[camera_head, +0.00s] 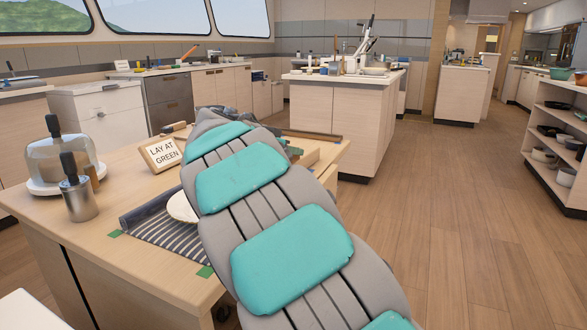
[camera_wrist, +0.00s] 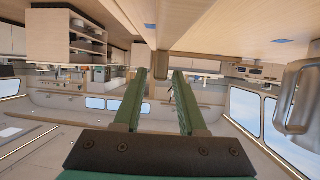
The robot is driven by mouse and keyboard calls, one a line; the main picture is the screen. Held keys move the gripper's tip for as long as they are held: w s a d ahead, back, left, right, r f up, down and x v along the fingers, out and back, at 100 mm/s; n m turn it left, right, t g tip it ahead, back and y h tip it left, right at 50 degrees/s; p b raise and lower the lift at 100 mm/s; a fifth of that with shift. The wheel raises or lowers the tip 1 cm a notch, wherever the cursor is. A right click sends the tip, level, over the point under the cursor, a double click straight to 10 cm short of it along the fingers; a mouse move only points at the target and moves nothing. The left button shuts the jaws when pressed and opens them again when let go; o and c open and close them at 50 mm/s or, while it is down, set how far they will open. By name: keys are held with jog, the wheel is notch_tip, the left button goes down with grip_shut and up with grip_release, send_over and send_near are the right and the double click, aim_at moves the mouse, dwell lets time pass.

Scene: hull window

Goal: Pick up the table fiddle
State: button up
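My gripper (camera_wrist: 160,75) is open in the wrist view, with its two green fingers apart and nothing between them. In the head view my arm crosses the wooden table and hides its middle and right part, and I cannot make out the fingertips. A long dark bar (camera_head: 312,134) lies along the table's far right edge, partly behind my arm; it may be the table fiddle, but I cannot tell. A sign reading "LAY AT GREEN" (camera_head: 161,154) stands on the table (camera_head: 97,225). Green marks (camera_head: 205,272) lie by a striped mat (camera_head: 160,238).
A glass dome (camera_head: 57,160) and a steel canister (camera_head: 79,200) with dark handles stand on the table's left. A white plate (camera_head: 181,207) is partly hidden by my arm. An island counter (camera_head: 340,115) stands behind. Open shelves (camera_head: 545,165) are at right; the floor between is clear.

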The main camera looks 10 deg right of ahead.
grip_shut()
dwell(1.1)
